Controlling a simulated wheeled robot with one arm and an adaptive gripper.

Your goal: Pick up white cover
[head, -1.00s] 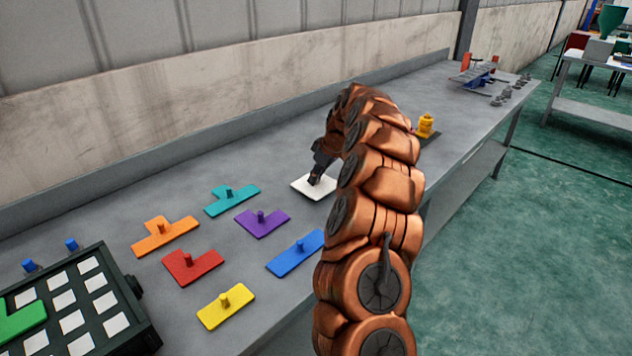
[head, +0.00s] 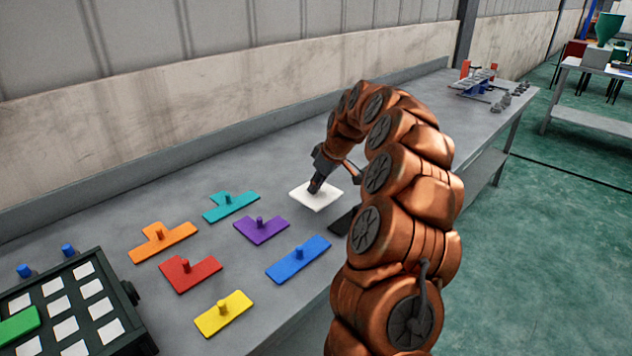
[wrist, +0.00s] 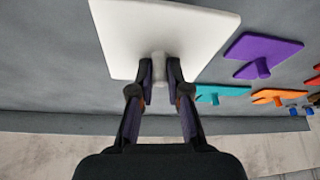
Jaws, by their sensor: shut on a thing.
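The white cover (head: 306,200) is a flat square plate at the middle of the grey bench. In the wrist view the white cover (wrist: 160,30) fills the top, with a short pale knob (wrist: 159,68) on its near face. My gripper (head: 315,190) reaches down over the cover from behind its knob. In the wrist view my gripper's fingertips (wrist: 159,80) are on both sides of the knob and shut on it. I cannot tell whether the cover touches the bench or is slightly raised.
Knobbed flat pieces lie left of the cover: teal (head: 231,207), purple (head: 262,231), orange (head: 163,243), red (head: 190,274), blue (head: 298,260) and yellow (head: 223,314). A dark crate (head: 124,318) stands at lower left. A black item (head: 343,220) is partly behind my arm.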

